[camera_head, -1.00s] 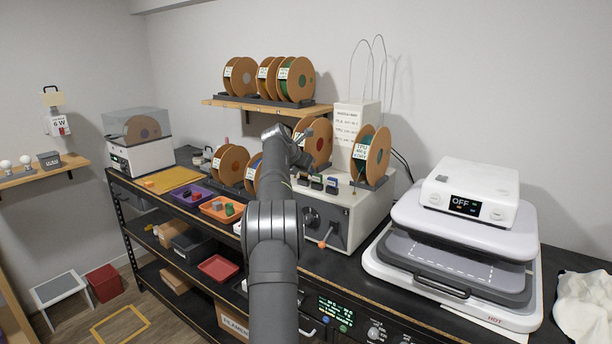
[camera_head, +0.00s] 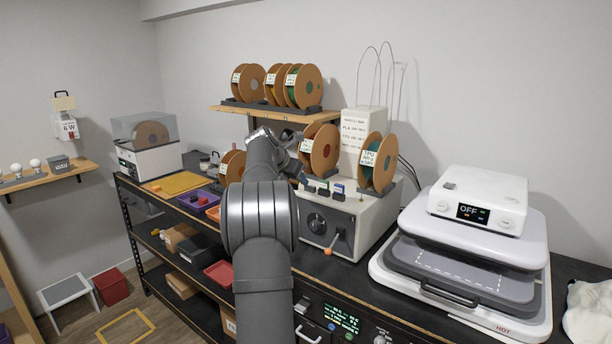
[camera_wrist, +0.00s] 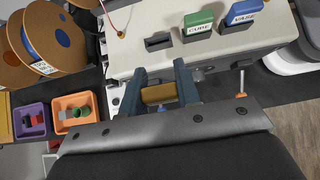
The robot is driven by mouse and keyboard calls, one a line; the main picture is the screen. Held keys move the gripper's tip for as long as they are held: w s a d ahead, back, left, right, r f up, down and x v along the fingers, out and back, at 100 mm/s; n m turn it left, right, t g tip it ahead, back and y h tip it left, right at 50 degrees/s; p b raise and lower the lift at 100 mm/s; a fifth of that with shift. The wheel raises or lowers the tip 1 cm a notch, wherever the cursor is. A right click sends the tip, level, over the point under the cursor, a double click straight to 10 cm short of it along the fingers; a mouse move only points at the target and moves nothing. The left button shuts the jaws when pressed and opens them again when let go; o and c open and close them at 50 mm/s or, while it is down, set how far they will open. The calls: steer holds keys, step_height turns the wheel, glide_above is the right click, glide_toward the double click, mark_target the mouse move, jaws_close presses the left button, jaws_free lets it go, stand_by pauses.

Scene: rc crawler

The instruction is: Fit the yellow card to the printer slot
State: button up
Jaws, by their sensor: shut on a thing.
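The yellow card (camera_wrist: 158,94) shows in the wrist view as a yellow-brown block. My gripper (camera_wrist: 160,92) is shut on it, with one dark finger on each side. The pale printer box (camera_wrist: 135,65) lies just beyond the fingertips. An empty dark slot (camera_wrist: 158,42) is in its top, beyond the card and apart from it. A green CUBE card (camera_wrist: 200,26) and a blue VASE card (camera_wrist: 243,13) stand to the right of that slot.
Brown spools (camera_wrist: 40,50) stand left of the printer. Purple (camera_wrist: 31,122) and orange (camera_wrist: 82,108) trays lie nearer. An orange-tipped lever (camera_wrist: 241,96) sticks out at the printer's front. A white heat press (camera_head: 470,250) stands at the right of the bench.

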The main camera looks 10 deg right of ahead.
steer(key=s+a, duration=0.6)
steer(key=s+a+f+m+g+y, duration=0.1)
steer(key=a+f+m+g+y, duration=0.15)
steer(key=f+m, duration=0.7)
steer(key=s+a+f+m+g+y, duration=0.15)
steer(key=a+f+m, duration=0.3)
steer(key=f, duration=1.05)
steer(key=s+a+f+m+g+y, duration=0.1)
steer(key=a+f+m+y, duration=0.2)
steer(key=f+m, duration=0.65)
steer(key=s+d+f+m+t+h, duration=0.1)
steer(key=s+d+f+m+h, duration=0.1)
steer(key=d+f+m, duration=0.2)
steer(key=s+d+f+m+t+h, duration=0.2)
steer(key=s+d+f+m+h, duration=0.1)
steer(key=f+m, duration=0.5)
steer(key=shift+d+f+t+h, duration=0.3)
steer(key=shift+d+f, duration=0.05)
steer(key=shift+f, duration=1.25)
steer(key=shift+w+m, duration=0.1)
steer(key=shift+m, duration=0.15)
steer(key=shift+w+d, duration=1.95)
steer(key=shift+d, duration=0.1)
